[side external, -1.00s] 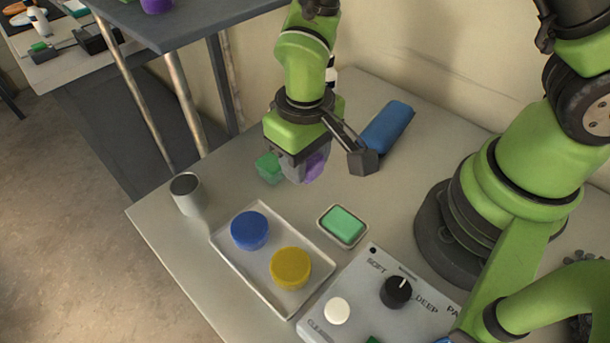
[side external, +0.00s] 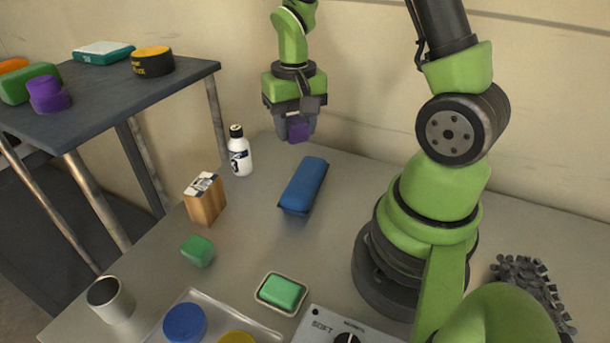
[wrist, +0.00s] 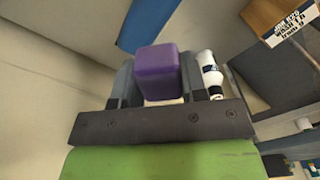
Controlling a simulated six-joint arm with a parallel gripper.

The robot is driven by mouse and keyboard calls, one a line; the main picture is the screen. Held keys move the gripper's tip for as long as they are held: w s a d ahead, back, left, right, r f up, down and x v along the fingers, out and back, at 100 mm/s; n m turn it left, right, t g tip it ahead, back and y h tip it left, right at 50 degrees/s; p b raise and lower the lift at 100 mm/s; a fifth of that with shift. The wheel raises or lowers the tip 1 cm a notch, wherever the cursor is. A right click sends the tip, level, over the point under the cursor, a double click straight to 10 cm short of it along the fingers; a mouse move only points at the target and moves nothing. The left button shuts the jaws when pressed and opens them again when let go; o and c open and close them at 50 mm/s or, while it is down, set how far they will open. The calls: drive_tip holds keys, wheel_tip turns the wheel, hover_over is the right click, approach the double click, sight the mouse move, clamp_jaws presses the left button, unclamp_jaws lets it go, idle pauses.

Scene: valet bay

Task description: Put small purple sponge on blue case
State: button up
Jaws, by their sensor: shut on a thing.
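The small purple sponge (side external: 298,130) is a block held between the fingers of my gripper (side external: 294,124) in the side view. The wrist view also shows the sponge (wrist: 157,70) between the two fingers (wrist: 158,84). My gripper is shut on it and is raised near the back wall. The blue case (side external: 304,184) lies on the table, lower in the side picture than the sponge, with nothing on it. Part of the case (wrist: 148,22) shows at the top of the wrist view, apart from the sponge.
A white bottle (side external: 240,155) and a wooden block (side external: 205,201) stand left of the case. A green block (side external: 197,251), a green soap in a dish (side external: 281,292) and a grey cup (side external: 110,301) are nearer the front. A dark side table (side external: 110,95) is at left.

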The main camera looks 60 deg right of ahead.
sight(305, 176)
drive_tip(key=shift+s+d+r+m, duration=0.1)
drive_tip(key=shift+s+d+m, duration=0.25)
drive_tip(key=shift+d, duration=0.35)
drive_tip(key=f, duration=1)
drive_tip(key=shift+s+d, duration=0.15)
drive_tip(key=shift+d, duration=0.15)
drive_tip(key=o, duration=0.9)
